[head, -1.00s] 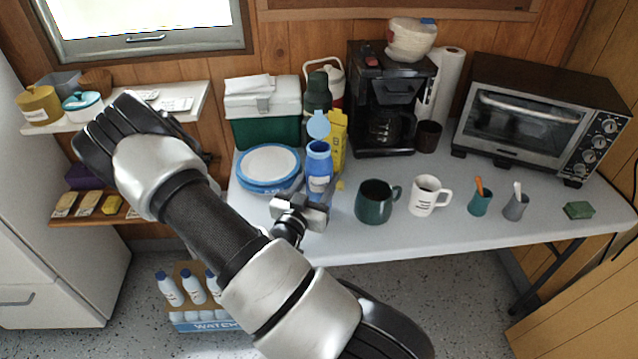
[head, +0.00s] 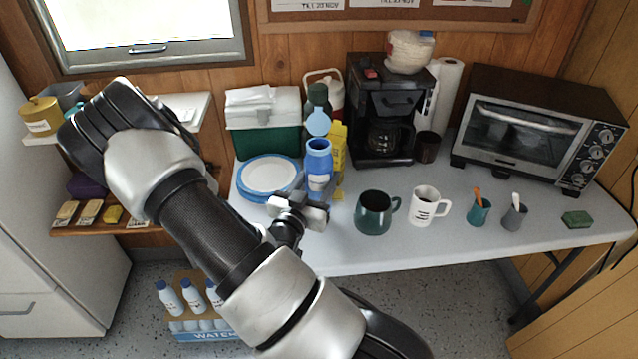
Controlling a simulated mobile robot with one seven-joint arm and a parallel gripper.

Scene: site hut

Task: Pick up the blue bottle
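The blue bottle (head: 319,170) is upright near the table's left front part, with its pale blue flip lid standing open above its mouth. My gripper (head: 318,196) is at the bottle's lower part, reaching it from the front, and appears shut on it. The gripper body hides the bottle's base. The bottle seems slightly above the table (head: 450,240), though the gap beneath it is hidden.
Stacked plates (head: 268,176) lie close on the left. A yellow carton (head: 338,147) and a dark green bottle (head: 318,97) stand close behind. A green mug (head: 374,213) and a white mug (head: 425,206) stand to the right.

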